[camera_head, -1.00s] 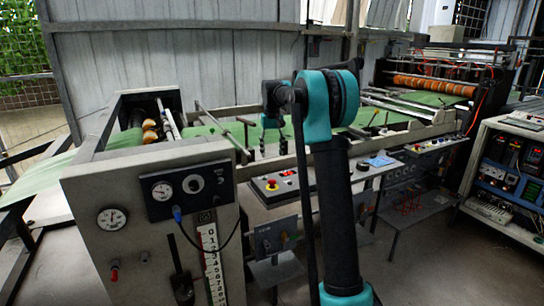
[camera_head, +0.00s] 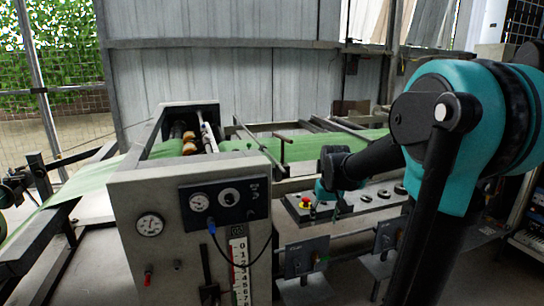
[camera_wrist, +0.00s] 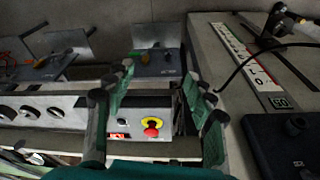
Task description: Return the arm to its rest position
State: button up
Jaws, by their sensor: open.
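My arm fills the right of the head view, with its large teal elbow joint close to the camera. The forearm reaches left from behind it to my gripper (camera_head: 325,192), which is small and partly hidden by my own wrist there. In the wrist view my gripper (camera_wrist: 160,80) has its two fingers spread apart, with nothing between them. Beyond the fingers is a control panel (camera_wrist: 122,128) with a red button on a yellow base (camera_wrist: 152,127). The fingers appear apart from the panel, but the exact gap is unclear.
A grey machine cabinet (camera_head: 140,200) with gauges and a number scale stands left of my gripper. Green sheet material (camera_head: 85,190) runs through the machine. The panel strip (camera_head: 365,200) lies beside my gripper, with grey boxes (camera_head: 306,257) below. A corrugated wall (camera_head: 220,85) stands behind.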

jog(key=s+f+t, duration=0.1)
jog(key=s+f, duration=0.4)
jog(key=s, duration=0.4)
jog(key=s+d+f, duration=0.1)
jog(key=s+f, duration=0.5)
jog(key=s, duration=0.4)
jog(key=shift+s+t, duration=0.3)
jog(key=shift+t, duration=0.1)
dwell(1.1)
